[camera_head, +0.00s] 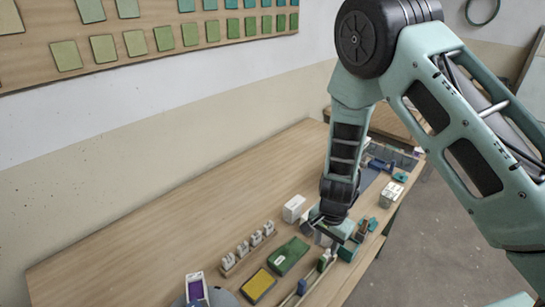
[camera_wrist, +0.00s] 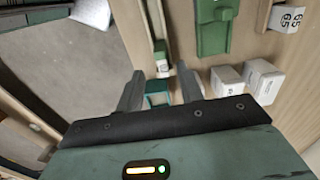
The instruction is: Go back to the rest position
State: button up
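My gripper (camera_head: 336,232) hangs low over the right part of the wooden table (camera_head: 170,240), among small items near its front edge. In the wrist view my gripper (camera_wrist: 160,88) has its two fingers spread well apart, with no object seen clasped between them. A teal-green open box (camera_wrist: 157,99) shows between and beyond the fingertips; contact cannot be told. A green box (camera_head: 348,251) stands beside the gripper in the head view. My arm reaches down from the upper right and hides part of the table behind it.
The table's back left is clear.

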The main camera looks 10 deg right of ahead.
jog(key=s+a+r+n+y+b, duration=0.2)
jog(key=s+a+r+n+b, duration=0.2)
jog(key=s+a+r+n, duration=0.65)
jog(key=s+r+n+h+b, duration=0.1)
jog(key=s+r+n+b, duration=0.3)
jog(key=s+r+n, duration=0.4)
jog(key=s, duration=0.4)
jog(key=shift+s+d+r, duration=0.2)
jog(key=shift+r, duration=0.15)
jog(key=shift+a, duration=0.1)
